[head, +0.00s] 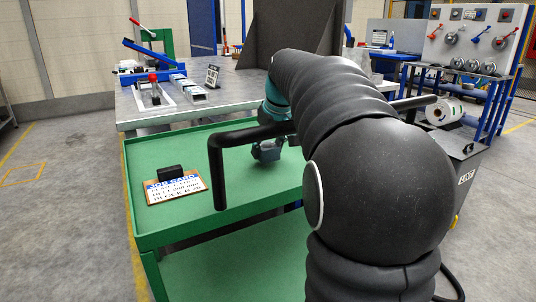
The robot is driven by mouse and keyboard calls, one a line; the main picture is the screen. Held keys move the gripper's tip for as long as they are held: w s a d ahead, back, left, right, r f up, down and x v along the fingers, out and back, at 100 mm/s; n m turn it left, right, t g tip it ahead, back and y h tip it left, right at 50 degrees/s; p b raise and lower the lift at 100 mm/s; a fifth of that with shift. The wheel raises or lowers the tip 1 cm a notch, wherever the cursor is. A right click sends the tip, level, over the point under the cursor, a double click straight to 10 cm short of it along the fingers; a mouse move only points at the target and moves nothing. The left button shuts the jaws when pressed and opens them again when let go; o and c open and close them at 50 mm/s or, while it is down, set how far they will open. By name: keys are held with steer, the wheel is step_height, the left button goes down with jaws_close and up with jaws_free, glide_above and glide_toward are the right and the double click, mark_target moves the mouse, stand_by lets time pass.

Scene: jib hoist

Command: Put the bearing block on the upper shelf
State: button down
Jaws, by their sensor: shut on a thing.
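My arm reaches forward over the green cart, and its teal wrist end shows past the black sleeve. My gripper (267,141) is mostly hidden behind the black bar and my own arm. A small blue-grey block, which looks like the bearing block (267,153), shows just below it, and my gripper is shut on it. The block is at or just over the cart's green upper shelf (240,190); I cannot tell if it touches. The cart's lower shelf (225,272) shows below.
A job card (176,192) with a black block (170,171) lies on the upper shelf's left. Behind stands a grey worktable (225,88) with blue clamps (155,72). A dark bin (455,175) stands at right.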

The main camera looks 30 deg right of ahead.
steer(key=shift+f+b, duration=0.35)
steer(key=shift+f, duration=0.5)
steer(key=shift+f, duration=0.15)
steer(key=shift+c, duration=1.8)
jaws_free()
steer(key=shift+r, duration=0.25)
steer(key=p+v, duration=0.1)
steer(key=v, duration=1)
steer(key=shift+s+r, duration=0.25)
steer(key=shift+r, duration=0.1)
